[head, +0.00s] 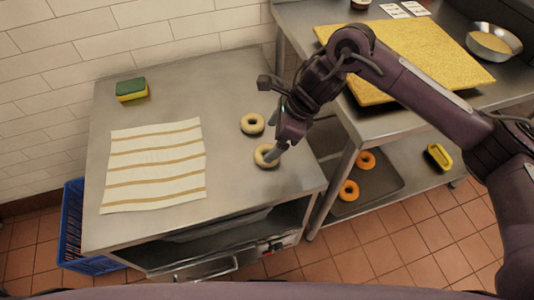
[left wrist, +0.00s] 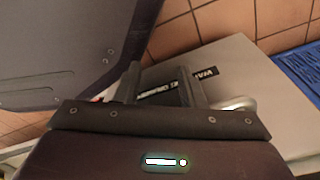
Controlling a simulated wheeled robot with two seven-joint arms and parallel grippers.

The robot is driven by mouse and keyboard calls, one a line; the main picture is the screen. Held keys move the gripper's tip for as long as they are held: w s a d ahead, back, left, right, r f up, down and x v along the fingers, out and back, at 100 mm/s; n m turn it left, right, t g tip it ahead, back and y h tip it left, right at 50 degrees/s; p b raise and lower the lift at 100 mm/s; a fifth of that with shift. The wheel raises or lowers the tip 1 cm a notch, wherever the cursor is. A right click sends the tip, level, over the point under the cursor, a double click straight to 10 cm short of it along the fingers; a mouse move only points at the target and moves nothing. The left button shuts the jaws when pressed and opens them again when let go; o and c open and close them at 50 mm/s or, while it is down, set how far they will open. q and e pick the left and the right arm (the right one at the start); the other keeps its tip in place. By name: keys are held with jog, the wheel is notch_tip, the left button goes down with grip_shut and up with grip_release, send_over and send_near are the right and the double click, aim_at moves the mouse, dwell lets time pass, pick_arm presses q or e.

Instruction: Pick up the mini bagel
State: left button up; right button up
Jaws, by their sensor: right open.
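A striped cloth (head: 153,161) lies left on the steel table (head: 225,200), with a green-yellow sponge (head: 131,90) behind it. The right counter holds a yellow board (head: 425,55) and a bowl (head: 492,42). Orange rings (head: 349,190) lie on a lower shelf. A blue crate (head: 72,225) stands left.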

jog(key=shift+w+d+r+n+h, duration=0.1)
jog(key=shift+d+n+h, duration=0.1)
jog(key=shift+d, duration=0.25)
jog(key=shift+w+d+r+n+h, duration=0.1)
jog(key=shift+d+n, duration=0.1)
jog(key=shift+d, duration=0.2)
jog(key=shift+d+f, duration=0.1)
jog(key=shift+d, duration=0.1)
jog(key=x, duration=0.6)
jog(key=shift+s+a+p, duration=0.25)
jog(key=shift+s+p, duration=0.1)
jog(key=shift+w+a+f, duration=0.1)
jog(key=shift+a+f, duration=0.05)
jog(key=shift+f, duration=0.45)
jog(key=c, duration=1.1)
pick_arm(q)
jog(key=shift+s+a+f, duration=0.1)
jog(key=shift+s+a, duration=0.05)
jog(key=shift+s, duration=0.55)
pick_arm(e)
jog(key=shift+o, duration=0.2)
jog(key=shift+r, duration=0.1)
pick_arm(q)
jog(key=s, duration=0.1)
jog(key=s+p, duration=0.1)
jog(key=s, duration=0.1)
jog(key=shift+s+a, duration=0.15)
jog(key=shift+a, duration=0.15)
pick_arm(e)
notch_tip(320, 180, up, 20)
